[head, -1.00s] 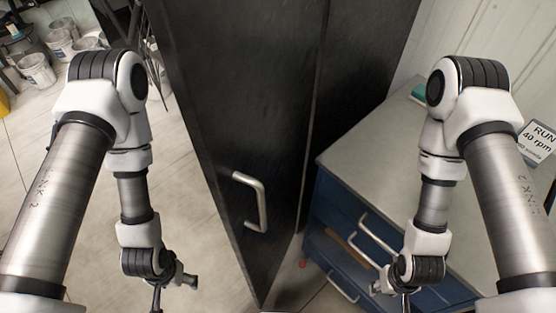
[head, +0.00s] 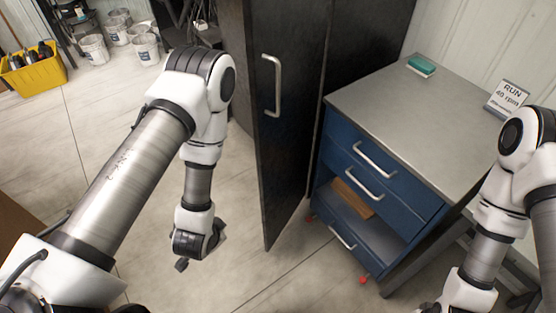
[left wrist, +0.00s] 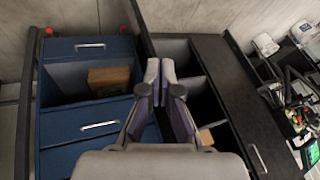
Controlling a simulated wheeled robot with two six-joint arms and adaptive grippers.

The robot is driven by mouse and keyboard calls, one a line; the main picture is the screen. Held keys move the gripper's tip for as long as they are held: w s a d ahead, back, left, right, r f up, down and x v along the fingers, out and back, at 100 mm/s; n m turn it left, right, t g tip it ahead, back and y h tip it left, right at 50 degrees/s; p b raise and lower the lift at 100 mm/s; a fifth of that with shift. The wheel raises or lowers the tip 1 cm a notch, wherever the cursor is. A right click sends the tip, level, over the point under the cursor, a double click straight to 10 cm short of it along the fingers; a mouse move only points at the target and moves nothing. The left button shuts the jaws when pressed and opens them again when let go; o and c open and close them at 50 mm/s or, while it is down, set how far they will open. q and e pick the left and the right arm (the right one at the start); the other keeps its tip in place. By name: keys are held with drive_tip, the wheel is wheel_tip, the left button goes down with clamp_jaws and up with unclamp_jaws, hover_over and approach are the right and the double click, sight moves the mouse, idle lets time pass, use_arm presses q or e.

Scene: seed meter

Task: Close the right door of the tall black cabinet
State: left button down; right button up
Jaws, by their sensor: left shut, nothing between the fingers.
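The right door (head: 290,130) of the tall black cabinet stands open in the head view, its outer face and silver handle (head: 272,85) showing. Its free edge is toward me. In the left wrist view the cabinet's open compartments (left wrist: 185,60) show beside a dark front panel (left wrist: 225,75) with another handle (left wrist: 258,158). My left gripper (head: 182,264) is low, left of the door and apart from it in the head view. Its fingers (left wrist: 160,68) are shut and empty in the left wrist view. My right arm is at the right edge; its fingers are out of frame.
A sign (head: 508,97) and green block (head: 421,66) are on top. A yellow crate (head: 35,75) and buckets (head: 145,48) stand far left. The floor left of the door is clear.

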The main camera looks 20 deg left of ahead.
use_arm(q)
drive_tip(key=w+r+m+t, duration=0.2)
drive_tip(key=w+m+t, duration=0.1)
drive_tip(key=w, duration=0.4)
drive_tip(key=w+d+r+m+t, duration=0.6)
drive_tip(key=w+r+m+t, duration=0.1)
drive_tip(key=m+t+h+p, duration=0.2)
drive_tip(key=m, duration=0.1)
approach(273, 143)
drive_tip(key=w+d+r, duration=0.4)
drive_tip(key=w+d, duration=0.1)
drive_tip(key=a+p, duration=0.1)
drive_tip(key=w+a, duration=0.1)
drive_tip(key=a, duration=0.1)
drive_tip(key=shift+w+a+p, duration=0.15)
drive_tip(key=shift+a+p, duration=0.15)
drive_tip(key=shift+p, duration=0.1)
use_arm(e)
drive_tip(key=r, duration=0.3)
drive_tip(key=shift+w+a+r, duration=0.1)
drive_tip(key=shift+w+r, duration=0.1)
